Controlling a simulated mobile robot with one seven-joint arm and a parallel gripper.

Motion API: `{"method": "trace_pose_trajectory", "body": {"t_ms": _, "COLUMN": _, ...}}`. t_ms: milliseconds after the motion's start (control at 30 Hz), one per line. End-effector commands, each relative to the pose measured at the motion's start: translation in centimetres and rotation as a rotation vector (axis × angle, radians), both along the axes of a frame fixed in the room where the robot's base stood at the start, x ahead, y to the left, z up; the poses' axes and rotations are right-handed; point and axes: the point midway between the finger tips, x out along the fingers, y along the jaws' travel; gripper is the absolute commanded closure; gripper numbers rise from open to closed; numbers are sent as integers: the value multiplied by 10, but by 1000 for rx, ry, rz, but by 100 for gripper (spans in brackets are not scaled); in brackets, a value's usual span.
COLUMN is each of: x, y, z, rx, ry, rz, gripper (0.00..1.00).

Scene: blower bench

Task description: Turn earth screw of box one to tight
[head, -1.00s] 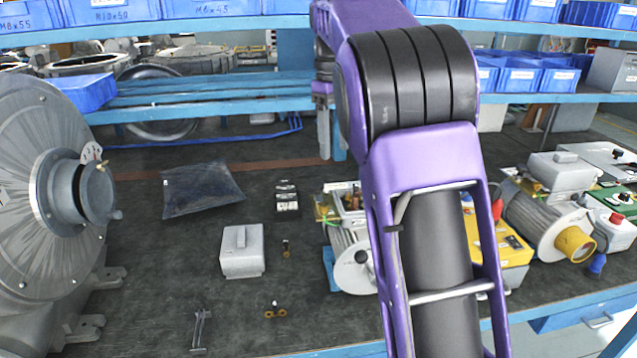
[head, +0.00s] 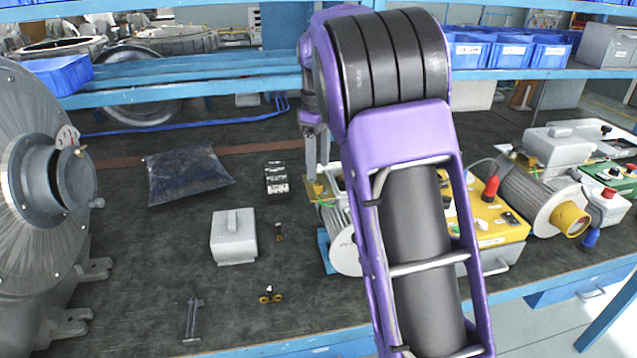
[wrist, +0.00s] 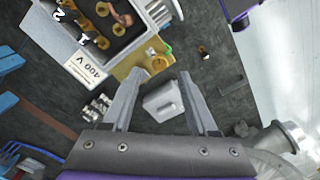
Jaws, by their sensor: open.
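The open terminal box (wrist: 105,20) shows at the top left of the wrist view, with brass terminals inside and a "400 V" label (wrist: 84,66). A tan plate (wrist: 130,62) beside it carries small brass screw parts (wrist: 159,64) and a green-yellow piece. I cannot tell which way the earth screw points. My gripper (wrist: 159,74) is open, its fingertips on either side of the brass parts, with no clear contact. In the head view my gripper (head: 316,165) hangs just above the brass post (head: 318,188); my arm hides most of the box.
A grey cover (head: 234,238), small brass parts (head: 270,295), a dark bag (head: 186,175) and a spanner-like tool (head: 193,318) lie on the bench. A big grey blower (head: 40,200) stands left. A second motor (head: 535,205) and a yellow box (head: 490,225) stand right.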

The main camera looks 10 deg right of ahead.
Motion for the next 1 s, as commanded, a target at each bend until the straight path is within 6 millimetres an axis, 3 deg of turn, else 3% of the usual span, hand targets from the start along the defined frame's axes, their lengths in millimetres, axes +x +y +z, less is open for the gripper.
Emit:
{"method": "trace_pose_trajectory", "body": {"t_ms": 100, "x": -1, "y": 0, "z": -24, "rx": 0, "ry": 4, "rz": -2, "gripper": 41}}
{"method": "trace_pose_trajectory", "body": {"t_ms": 233, "x": 0, "y": 0, "z": -39, "rx": 0, "ry": 3, "rz": -1, "gripper": 41}}
{"method": "trace_pose_trajectory", "body": {"t_ms": 667, "x": 0, "y": 0, "z": -47, "rx": 0, "ry": 0, "rz": -1, "gripper": 41}}
{"method": "trace_pose_trajectory", "body": {"t_ms": 1000, "x": 0, "y": 0, "z": -47, "rx": 0, "ry": 0, "rz": -1, "gripper": 100}}
